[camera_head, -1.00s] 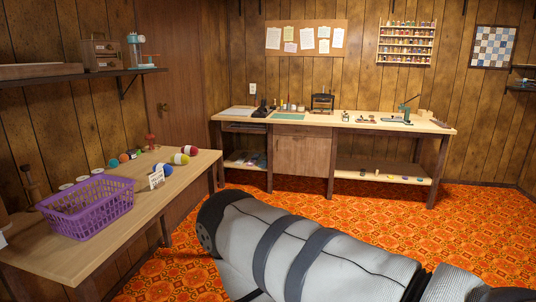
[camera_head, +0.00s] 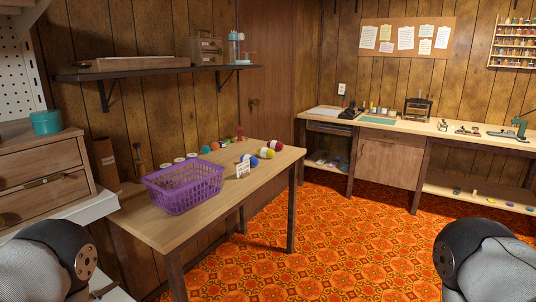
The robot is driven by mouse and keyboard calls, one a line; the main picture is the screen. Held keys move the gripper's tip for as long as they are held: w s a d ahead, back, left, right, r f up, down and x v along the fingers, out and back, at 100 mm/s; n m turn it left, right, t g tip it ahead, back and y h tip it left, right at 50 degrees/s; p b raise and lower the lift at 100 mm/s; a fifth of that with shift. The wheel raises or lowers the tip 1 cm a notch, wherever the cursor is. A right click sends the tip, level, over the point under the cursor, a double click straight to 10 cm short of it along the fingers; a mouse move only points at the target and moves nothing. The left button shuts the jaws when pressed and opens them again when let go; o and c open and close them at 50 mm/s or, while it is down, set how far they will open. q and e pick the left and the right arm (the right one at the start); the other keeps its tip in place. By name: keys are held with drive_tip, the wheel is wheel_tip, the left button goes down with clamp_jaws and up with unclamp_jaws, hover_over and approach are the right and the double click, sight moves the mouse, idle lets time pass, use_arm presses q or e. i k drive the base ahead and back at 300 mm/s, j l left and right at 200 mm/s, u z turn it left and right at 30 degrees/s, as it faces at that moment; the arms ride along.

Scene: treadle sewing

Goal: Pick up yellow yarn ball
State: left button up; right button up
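The yellow yarn ball (camera_head: 266,153) lies on the wooden table (camera_head: 217,216) at the left, near its far right corner. It has a white band. A blue yarn ball (camera_head: 250,159) lies in front of it and a red yarn ball (camera_head: 275,145) behind it, close together in a slanting row. Grey arm parts of mine show at the bottom left and bottom right. Neither gripper shows, so I cannot see their fingers.
A purple basket (camera_head: 184,188) and a small white sign (camera_head: 243,169) stand on the same table. Several small coloured balls and spools lie along its back. A dark shelf (camera_head: 160,72) hangs above. Orange carpet (camera_head: 330,240) is open to the right, before a long workbench (camera_head: 390,150).

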sight(264, 152)
drive_tip(key=i+l+z, duration=0.4)
drive_tip(key=i, duration=0.45)
drive_tip(key=i+z, duration=0.45)
drive_tip(key=i, duration=0.35)
drive_tip(key=i+l+u, duration=0.1)
drive_tip(key=i+u, duration=0.15)
drive_tip(key=i, duration=0.3)
drive_tip(key=i+l+u, duration=0.25)
drive_tip(key=i, duration=0.25)
drive_tip(key=i+l+u, duration=0.25)
drive_tip(key=i, duration=0.25)
drive_tip(key=i+l+u, duration=0.25)
drive_tip(key=i, duration=0.25)
drive_tip(key=i+l+u, duration=0.2)
drive_tip(key=u, duration=0.2)
drive_tip(key=i+l+u, duration=0.2)
drive_tip(key=l+u, duration=0.25)
drive_tip(key=i+l+u, duration=0.1)
drive_tip(key=u, duration=0.3)
drive_tip(key=l+u, duration=0.45)
drive_tip(key=i+l, duration=0.05)
